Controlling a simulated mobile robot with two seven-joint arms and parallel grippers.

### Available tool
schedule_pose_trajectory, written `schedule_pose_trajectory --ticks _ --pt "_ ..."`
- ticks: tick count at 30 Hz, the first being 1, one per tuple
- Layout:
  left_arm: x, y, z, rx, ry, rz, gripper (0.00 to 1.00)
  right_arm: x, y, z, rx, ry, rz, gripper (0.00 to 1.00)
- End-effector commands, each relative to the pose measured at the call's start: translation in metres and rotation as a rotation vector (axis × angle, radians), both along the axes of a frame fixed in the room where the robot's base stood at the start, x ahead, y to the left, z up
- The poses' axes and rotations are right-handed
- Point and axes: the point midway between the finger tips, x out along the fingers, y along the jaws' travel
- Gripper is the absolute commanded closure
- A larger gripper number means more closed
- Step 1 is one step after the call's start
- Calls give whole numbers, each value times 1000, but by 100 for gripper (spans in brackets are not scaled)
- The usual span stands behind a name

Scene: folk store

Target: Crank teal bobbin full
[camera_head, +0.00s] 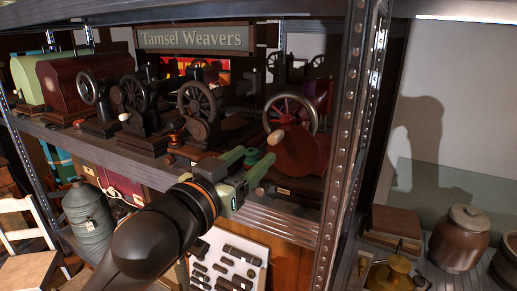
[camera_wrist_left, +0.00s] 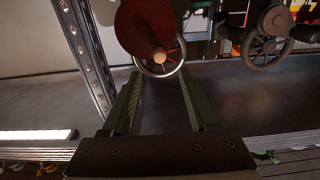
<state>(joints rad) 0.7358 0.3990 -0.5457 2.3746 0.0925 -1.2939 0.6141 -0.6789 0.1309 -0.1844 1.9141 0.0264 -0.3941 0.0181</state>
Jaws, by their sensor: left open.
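A hand-cranked winder stands on the shelf beside the metal post, with a spoked wheel (camera_head: 291,113), a dark red disc (camera_head: 298,152) and a pale wooden crank knob (camera_head: 277,137). My left gripper (camera_head: 256,160) is open and empty, just in front of and below the knob. My right gripper is not in view.
The metal post (camera_head: 345,140) stands close right of the winder. Other dark hand-wheel machines (camera_head: 200,105) line the shelf to the left. The shelf's front edge (camera_head: 135,165) runs below them. A brown jar (camera_head: 458,240) stands at the right.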

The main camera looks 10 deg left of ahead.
Motion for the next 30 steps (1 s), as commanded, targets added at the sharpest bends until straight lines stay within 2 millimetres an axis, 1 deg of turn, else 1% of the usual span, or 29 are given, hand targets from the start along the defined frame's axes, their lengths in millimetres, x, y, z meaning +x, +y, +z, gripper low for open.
schedule_pose_trajectory --ticks 5,24,30 --pt "16 -5 -1 0 2 1 40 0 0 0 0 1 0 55" --pt "89 -29 0 0 1 0 40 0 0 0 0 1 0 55" --pt "90 -29 -1 -2 2 0 40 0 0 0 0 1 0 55"
